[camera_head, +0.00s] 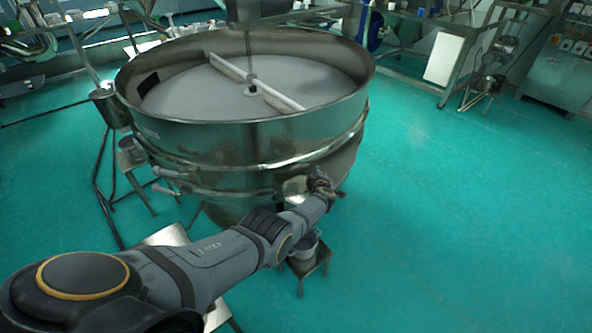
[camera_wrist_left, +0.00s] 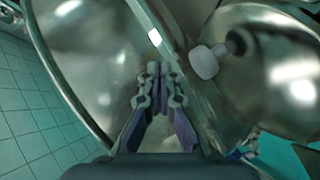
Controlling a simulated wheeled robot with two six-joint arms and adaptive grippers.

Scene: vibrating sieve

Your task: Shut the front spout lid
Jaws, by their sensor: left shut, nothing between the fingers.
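The vibrating sieve (camera_head: 215,150) is a large round steel drum in the middle of the head view. My left gripper (camera_head: 324,186) is at its lower front right side, near a small shiny metal part (camera_head: 295,187) at the spout. In the left wrist view the gripper (camera_wrist_left: 157,70) is shut and empty, its tips close to the curved steel wall. A pale rounded knob (camera_wrist_left: 205,62) on a short stem is to the right of the tips, apart from them. Beside it is a shiny domed metal piece (camera_wrist_left: 270,65), which may be the spout lid. I cannot tell the lid's angle.
A small stool (camera_head: 306,265) with a metal bucket stands below my left gripper, partly hidden by my arm. The green floor (camera_head: 450,200) to the right is clear. Benches and equipment stand along the back.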

